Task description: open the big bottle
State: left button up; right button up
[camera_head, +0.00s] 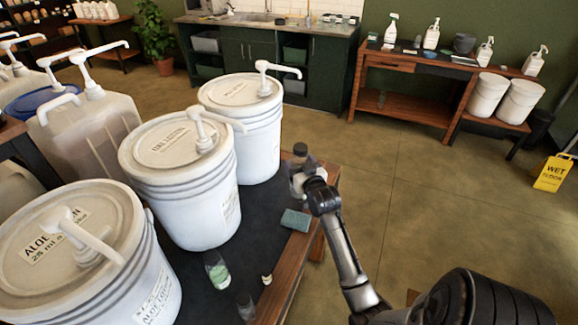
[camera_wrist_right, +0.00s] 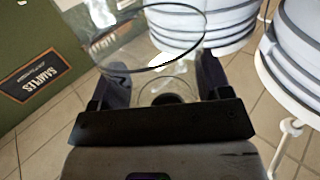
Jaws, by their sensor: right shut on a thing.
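A clear bottle (camera_head: 297,172) with a dark cap (camera_head: 300,149) is at the right edge of the dark table, near the rearmost bucket. My right gripper (camera_head: 309,178) is at its body, shut on it. In the right wrist view, the fingers (camera_wrist_right: 165,82) stand either side of clear, round-rimmed glass (camera_wrist_right: 150,42); a dark round part shows low between them. Whether the bottle touches the table is unclear. A smaller clear bottle with a green label (camera_head: 217,270) stands nearer the front. My left gripper is not in view.
Several white pump buckets (camera_head: 185,205) fill the table's left side. A blue-grey sponge (camera_head: 295,220), a tiny vial (camera_head: 267,279) and a dark small bottle (camera_head: 246,306) lie along its right side. Open floor (camera_head: 400,195) is to the right, with a yellow wet-floor sign (camera_head: 553,173).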

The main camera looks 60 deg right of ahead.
jog(key=shift+s+r, duration=0.3)
jog(key=shift+s, duration=0.1)
jog(key=o, duration=0.4)
jog(key=shift+d, duration=0.1)
jog(key=c, duration=0.8)
jog(key=shift+o, duration=0.2)
